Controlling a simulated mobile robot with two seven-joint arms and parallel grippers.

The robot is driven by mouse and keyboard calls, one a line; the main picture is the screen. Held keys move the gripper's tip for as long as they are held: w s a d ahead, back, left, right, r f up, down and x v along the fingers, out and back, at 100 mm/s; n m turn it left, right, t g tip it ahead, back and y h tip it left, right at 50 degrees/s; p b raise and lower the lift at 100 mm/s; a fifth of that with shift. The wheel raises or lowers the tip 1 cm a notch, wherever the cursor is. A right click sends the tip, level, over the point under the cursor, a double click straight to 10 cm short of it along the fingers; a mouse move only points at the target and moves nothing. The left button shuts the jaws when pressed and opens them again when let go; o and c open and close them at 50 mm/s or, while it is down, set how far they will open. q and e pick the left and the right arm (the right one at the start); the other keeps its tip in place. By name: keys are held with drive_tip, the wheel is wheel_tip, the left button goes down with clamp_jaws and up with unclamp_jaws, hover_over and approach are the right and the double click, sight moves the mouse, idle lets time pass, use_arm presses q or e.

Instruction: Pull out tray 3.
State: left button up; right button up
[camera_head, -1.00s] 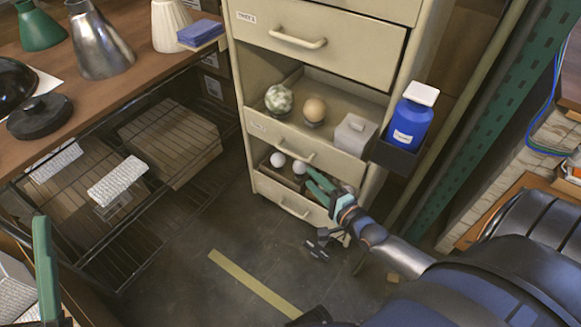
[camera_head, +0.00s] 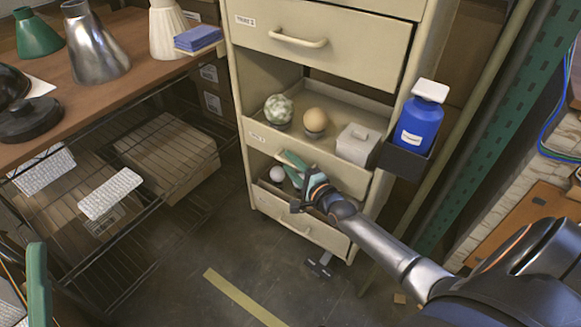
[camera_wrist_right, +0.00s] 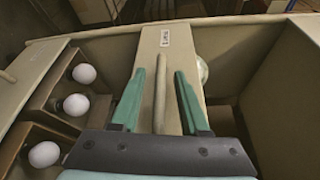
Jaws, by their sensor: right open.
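The tray with the balls (camera_head: 340,173) in the beige cabinet shows its inside from above; its small front label is too small to read surely. It holds a mottled ball, a tan ball and a lidded box. My right gripper (camera_head: 289,170) is at this front. In the right wrist view, its two green fingers (camera_wrist_right: 170,67) stand apart on either side of the bar handle (camera_wrist_right: 160,95), with gaps. In the head view the gripper hides most of this handle. One green finger of my left gripper (camera_head: 36,285) shows at lower left, away from the cabinet.
A closed-looking drawer (camera_head: 325,48) sits above. A lower tray with white balls (camera_head: 277,174) is below; several balls show in the wrist view (camera_wrist_right: 76,104). A blue bottle (camera_head: 420,118) stands in a side holder at right. A wire shelf (camera_head: 150,190) stands left; floor between is clear.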

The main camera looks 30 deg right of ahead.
drive_tip(key=shift+w, duration=0.25)
clamp_jaws()
idle(1.4)
